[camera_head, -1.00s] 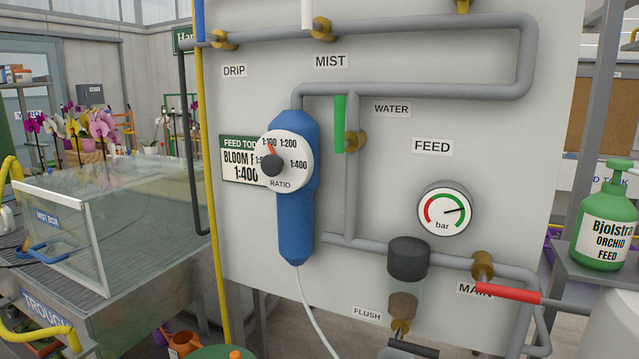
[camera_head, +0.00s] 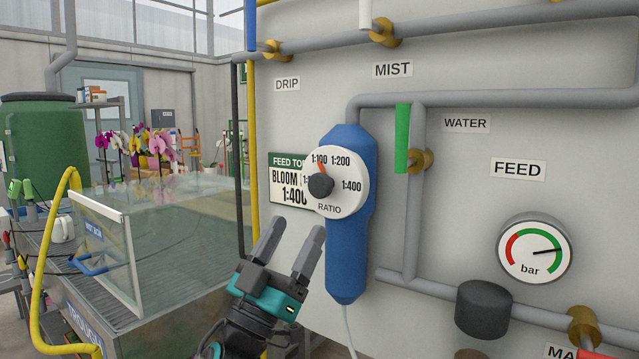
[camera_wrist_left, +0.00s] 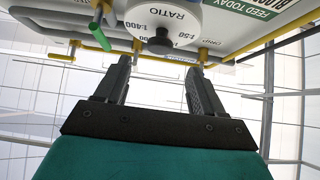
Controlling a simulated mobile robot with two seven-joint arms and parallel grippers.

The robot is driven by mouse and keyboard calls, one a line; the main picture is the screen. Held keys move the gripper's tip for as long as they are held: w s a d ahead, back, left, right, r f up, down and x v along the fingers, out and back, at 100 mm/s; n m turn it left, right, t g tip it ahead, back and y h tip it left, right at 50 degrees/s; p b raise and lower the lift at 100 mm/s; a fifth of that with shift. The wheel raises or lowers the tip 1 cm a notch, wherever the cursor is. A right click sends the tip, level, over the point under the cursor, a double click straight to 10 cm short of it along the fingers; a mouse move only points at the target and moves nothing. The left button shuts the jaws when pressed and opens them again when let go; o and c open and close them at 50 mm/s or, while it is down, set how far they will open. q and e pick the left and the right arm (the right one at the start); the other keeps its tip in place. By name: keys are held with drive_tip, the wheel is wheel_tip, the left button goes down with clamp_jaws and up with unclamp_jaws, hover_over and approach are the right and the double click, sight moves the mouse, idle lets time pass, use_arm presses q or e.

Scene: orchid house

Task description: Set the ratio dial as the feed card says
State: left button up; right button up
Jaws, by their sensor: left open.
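The ratio dial (camera_head: 343,190) is a white disc with a dark centre knob (camera_head: 321,186) on a blue doser body (camera_head: 348,260). Its red pointer is at or near 1:100; 1:200 and 1:400 lie further clockwise. The feed card (camera_head: 283,181) behind it on the left reads "FEED TODAY", "BLOOM" and 1:400, partly covered by the dial. My left gripper (camera_head: 293,238) is open and empty, below and left of the dial, fingers pointing up. In the left wrist view the dial (camera_wrist_left: 168,22) and its knob (camera_wrist_left: 160,45) appear upside down beyond the open fingers (camera_wrist_left: 158,85). My right gripper is not in view.
Grey pipes (camera_head: 415,220) run over the pale panel (camera_head: 450,200), with a green lever (camera_head: 402,138) right of the dial. A pressure gauge (camera_head: 534,249) sits further right. A clear mist box (camera_head: 100,240) stands at left.

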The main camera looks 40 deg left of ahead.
sight(317, 192)
use_arm(q)
drive_tip(key=p+x, duration=0.2)
drive_tip(key=x, duration=0.4)
drive_tip(key=shift+w+r, duration=0.2)
drive_tip(key=shift+r, duration=0.1)
drive_tip(key=shift+w+a+r+p, duration=0.1)
drive_tip(key=shift+w+r+p, duration=0.25)
drive_tip(key=shift+w+p, duration=0.1)
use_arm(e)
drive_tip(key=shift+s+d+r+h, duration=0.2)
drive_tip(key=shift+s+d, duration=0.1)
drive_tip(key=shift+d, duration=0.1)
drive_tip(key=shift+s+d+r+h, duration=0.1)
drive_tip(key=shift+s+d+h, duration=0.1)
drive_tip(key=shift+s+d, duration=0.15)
use_arm(q)
drive_tip(key=shift+c, duration=0.2)
drive_tip(key=c, duration=1)
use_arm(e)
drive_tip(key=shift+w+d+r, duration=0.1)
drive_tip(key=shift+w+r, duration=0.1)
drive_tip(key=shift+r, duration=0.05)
use_arm(q)
drive_tip(key=shift+m, duration=0.4)
